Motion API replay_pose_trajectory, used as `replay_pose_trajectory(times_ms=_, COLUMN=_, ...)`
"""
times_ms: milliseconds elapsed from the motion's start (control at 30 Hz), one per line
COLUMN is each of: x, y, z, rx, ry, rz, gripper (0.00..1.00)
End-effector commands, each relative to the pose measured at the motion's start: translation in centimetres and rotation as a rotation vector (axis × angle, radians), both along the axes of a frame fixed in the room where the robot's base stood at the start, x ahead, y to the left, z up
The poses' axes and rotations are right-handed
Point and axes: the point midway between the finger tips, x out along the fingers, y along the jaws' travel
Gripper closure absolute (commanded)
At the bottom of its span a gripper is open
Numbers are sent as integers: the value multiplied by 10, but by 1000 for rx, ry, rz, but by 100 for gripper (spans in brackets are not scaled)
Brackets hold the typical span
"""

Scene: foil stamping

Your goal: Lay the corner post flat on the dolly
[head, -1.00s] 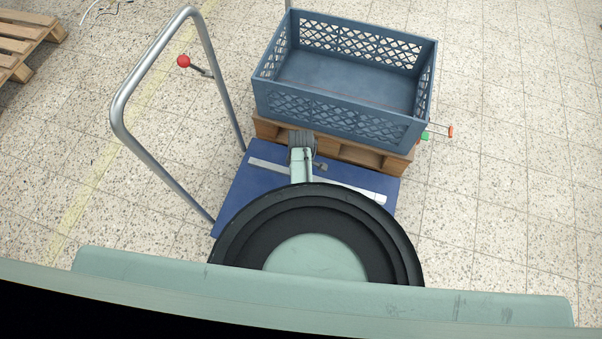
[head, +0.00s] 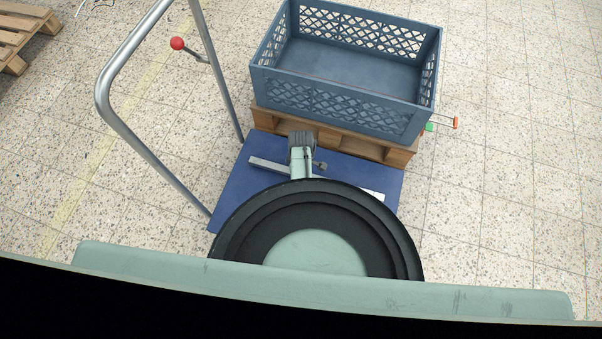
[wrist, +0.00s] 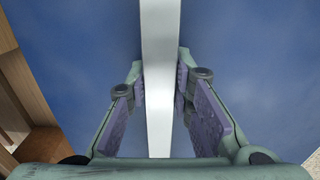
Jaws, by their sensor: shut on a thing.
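The corner post, a long narrow pale bar, lies crosswise over the blue dolly deck (head: 232,190). Its left part (head: 268,168) shows left of my arm in the head view and a short bit of its right end shows by the deck's right side. My arm hides its middle. In the wrist view the post (wrist: 160,125) runs between the two fingers of my gripper (wrist: 160,80), which is shut on it, with blue deck beneath. I cannot tell whether the post touches the deck.
A blue-grey crate (head: 340,108) sits on a wooden pallet (head: 390,155) at the dolly's far side. The dolly's metal push handle (head: 150,160) with a red knob (head: 177,43) rises at left. Another pallet (head: 20,38) lies far left.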

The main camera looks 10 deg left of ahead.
Motion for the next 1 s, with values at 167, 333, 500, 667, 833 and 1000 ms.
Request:
replay_pose_trajectory(times_ms=167, x=-1, y=0, z=-6, rx=-1, ry=-3, rz=-1, gripper=74)
replay_pose_trajectory(times_ms=333, x=-3, y=0, z=-7, rx=0, ry=1, rz=0, gripper=63)
replay_pose_trajectory(times_ms=500, x=-4, y=0, z=-7, rx=0, ry=5, rz=1, gripper=56)
replay_pose_trajectory(times_ms=667, x=-5, y=0, z=-7, rx=0, ry=7, rz=1, gripper=56)
replay_pose_trajectory(times_ms=833, x=-6, y=0, z=-8, rx=0, ry=11, rz=2, gripper=56)
replay_pose_trajectory(times_ms=1000, x=-6, y=0, z=2, rx=1, ry=8, rz=1, gripper=56)
